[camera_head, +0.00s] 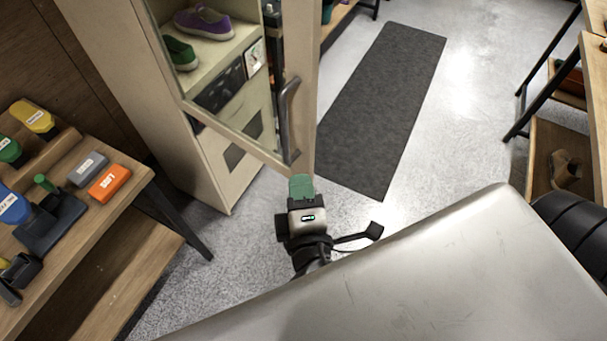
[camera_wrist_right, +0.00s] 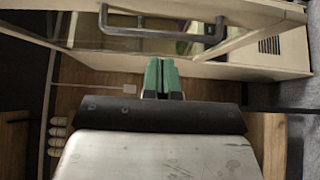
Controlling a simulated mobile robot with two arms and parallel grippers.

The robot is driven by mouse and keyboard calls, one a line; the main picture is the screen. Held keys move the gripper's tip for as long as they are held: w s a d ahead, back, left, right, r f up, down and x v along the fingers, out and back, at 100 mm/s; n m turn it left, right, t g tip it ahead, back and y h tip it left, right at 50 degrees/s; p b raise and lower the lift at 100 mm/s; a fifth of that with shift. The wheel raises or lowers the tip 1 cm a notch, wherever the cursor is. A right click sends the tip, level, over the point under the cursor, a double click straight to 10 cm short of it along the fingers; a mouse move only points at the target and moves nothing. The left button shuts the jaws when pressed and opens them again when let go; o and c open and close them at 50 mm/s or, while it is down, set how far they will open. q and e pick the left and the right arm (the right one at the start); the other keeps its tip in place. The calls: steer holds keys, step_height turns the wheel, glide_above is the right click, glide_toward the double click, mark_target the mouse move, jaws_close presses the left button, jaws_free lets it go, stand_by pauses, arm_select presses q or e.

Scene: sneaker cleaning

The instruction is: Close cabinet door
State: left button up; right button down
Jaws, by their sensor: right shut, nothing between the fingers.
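The cream cabinet (camera_head: 205,165) stands at the upper middle of the head view. Its glass door (camera_head: 303,70) stands open, swung out from the cabinet front, with a dark bar handle (camera_head: 288,120) near its free edge. My right gripper (camera_head: 301,182) has green fingertips, which are shut and empty, at the lower corner of the door. In the right wrist view the closed fingertips (camera_wrist_right: 161,74) are just below the door's frame, and the handle (camera_wrist_right: 162,32) is above them. Whether they touch the door I cannot tell. My left gripper is not in view.
Purple and green shoes (camera_head: 203,22) sit inside the cabinet. A wooden bench (camera_head: 135,185) with brushes and colored blocks is at left. A dark mat (camera_head: 385,100) lies on open floor to the right. A wooden shelf (camera_head: 597,85) stands at the right edge.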

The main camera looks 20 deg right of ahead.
steer(key=p, duration=0.3)
glide_toward(306, 123)
steer(key=w+a, duration=0.2)
steer(key=w, duration=0.2)
steer(key=w+d, duration=0.2)
steer(key=d, duration=0.1)
steer(key=shift+r+p, duration=0.1)
steer(key=shift+p, duration=0.2)
steer(key=shift+w+d, duration=0.2)
steer(key=shift+d, duration=0.15)
steer(key=shift+d, duration=0.1)
